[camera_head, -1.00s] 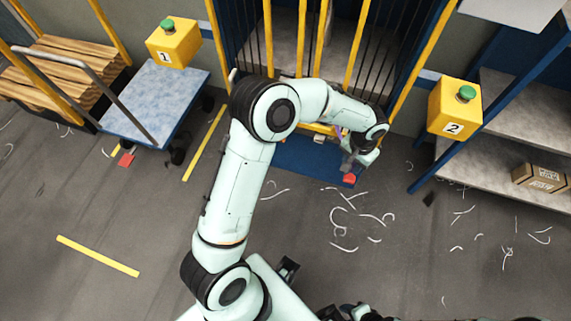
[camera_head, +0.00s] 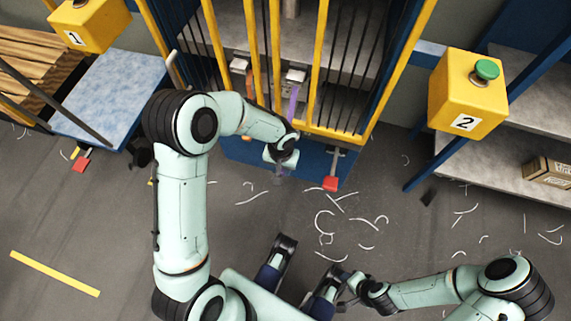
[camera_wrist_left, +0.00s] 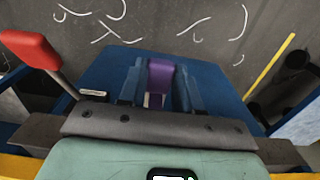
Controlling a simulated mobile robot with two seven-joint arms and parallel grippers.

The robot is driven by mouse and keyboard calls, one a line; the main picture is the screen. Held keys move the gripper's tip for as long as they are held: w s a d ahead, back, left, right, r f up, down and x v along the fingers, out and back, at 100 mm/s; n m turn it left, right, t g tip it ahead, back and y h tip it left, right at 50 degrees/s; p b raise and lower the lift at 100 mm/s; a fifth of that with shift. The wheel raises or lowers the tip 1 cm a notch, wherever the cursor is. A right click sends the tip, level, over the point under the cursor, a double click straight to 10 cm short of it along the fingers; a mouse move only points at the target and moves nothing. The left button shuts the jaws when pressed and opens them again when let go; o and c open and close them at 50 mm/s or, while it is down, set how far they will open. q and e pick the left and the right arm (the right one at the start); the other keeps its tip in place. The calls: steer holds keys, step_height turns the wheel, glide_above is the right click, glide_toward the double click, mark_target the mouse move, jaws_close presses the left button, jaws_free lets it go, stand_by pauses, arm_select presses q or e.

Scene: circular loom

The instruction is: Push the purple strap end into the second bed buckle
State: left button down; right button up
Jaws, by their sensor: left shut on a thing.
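My left gripper (camera_head: 279,172) is shut on the purple strap end, low in front of the yellow-barred frame. In the left wrist view the purple strap (camera_wrist_left: 160,80) sits between the two blue-grey fingers. In the head view the purple strap (camera_head: 293,102) runs up from behind my left wrist toward the frame. A small pale block, which may be a buckle (camera_head: 296,75), sits near the strap's upper part. Another pale block (camera_head: 239,65) is further left; I cannot tell which is the second buckle. My right gripper (camera_head: 344,295) is low in the picture, its fingers unclear.
A red-ended lever (camera_head: 331,183) sticks out at the blue base plate (camera_head: 245,152). Yellow bars (camera_head: 320,60) rise close to my left arm. A yellow box with a green button (camera_head: 468,95) is at right, a blue cart (camera_head: 115,95) at left. Thread scraps lie on open floor.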

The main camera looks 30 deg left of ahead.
arm_select(q)
steer(key=shift+w+a+r, duration=0.1)
steer(key=shift+w+a, duration=0.15)
steer(key=shift+w, duration=0.6)
steer(key=shift+w+a, duration=0.15)
steer(key=shift+w, duration=0.5)
steer(key=shift+w+a, duration=0.15)
steer(key=shift+w, duration=0.5)
arm_select(e)
steer(key=shift+s+a+r, duration=0.1)
steer(key=shift+s+r, duration=0.1)
steer(key=shift+s, duration=0.1)
arm_select(q)
steer(key=shift+w+a, duration=0.2)
steer(key=shift+w, duration=0.7)
arm_select(e)
steer(key=shift+f, duration=0.15)
arm_select(q)
steer(key=shift+w, duration=0.1)
steer(key=shift+w, duration=0.15)
steer(key=shift+w+a, duration=0.25)
steer(key=shift+w, duration=0.5)
arm_select(e)
steer(key=shift+s+f, duration=0.1)
steer(key=shift+f, duration=0.1)
arm_select(q)
steer(key=shift+w+r+b, duration=0.1)
steer(key=shift+b, duration=0.2)
arm_select(e)
steer(key=shift+f, duration=0.1)
